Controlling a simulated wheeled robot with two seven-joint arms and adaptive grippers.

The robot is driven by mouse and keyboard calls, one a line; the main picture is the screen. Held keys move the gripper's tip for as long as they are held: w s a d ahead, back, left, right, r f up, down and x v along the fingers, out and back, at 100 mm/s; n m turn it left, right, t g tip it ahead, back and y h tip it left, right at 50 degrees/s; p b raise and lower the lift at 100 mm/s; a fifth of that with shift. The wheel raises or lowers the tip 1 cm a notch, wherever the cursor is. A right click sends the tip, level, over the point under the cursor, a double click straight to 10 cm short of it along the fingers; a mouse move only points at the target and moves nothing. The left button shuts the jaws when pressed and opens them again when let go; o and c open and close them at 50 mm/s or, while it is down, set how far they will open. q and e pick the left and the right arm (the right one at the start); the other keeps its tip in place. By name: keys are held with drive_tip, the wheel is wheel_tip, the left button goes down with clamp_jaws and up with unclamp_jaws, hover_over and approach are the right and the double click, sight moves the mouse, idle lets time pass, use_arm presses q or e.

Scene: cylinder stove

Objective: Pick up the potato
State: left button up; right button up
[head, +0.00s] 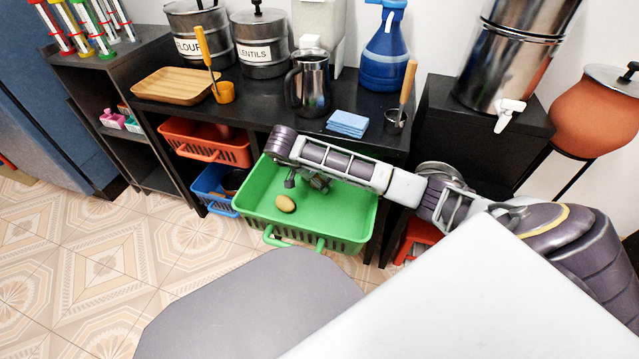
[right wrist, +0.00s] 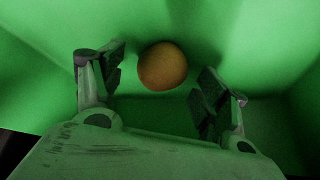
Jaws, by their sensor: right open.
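A brown potato (head: 286,204) lies on the floor of a green basket (head: 350,225) in the head view. It also shows in the right wrist view (right wrist: 162,66) as a round orange-brown shape, just beyond the fingertips and between their lines. My right gripper (head: 305,183) reaches down into the basket, just above and to the right of the potato in the head view. In the right wrist view the two fingers (right wrist: 160,82) are spread wide with nothing between the pads. My left gripper is in neither view.
The basket is pulled out from a black shelf; its walls surround my right gripper. A red basket (head: 205,142) and a blue basket (head: 214,188) sit to its left. The black tabletop (head: 265,110) above holds pots, a wooden tray (head: 178,86), a steel pitcher (head: 311,84) and blue cloths (head: 347,123).

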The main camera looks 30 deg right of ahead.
drive_tip(key=shift+d+f, duration=0.2)
drive_tip(key=shift+f, duration=0.15)
idle(0.3)
drive_tip(key=c, duration=1.2)
drive_tip(key=shift+r, duration=0.2)
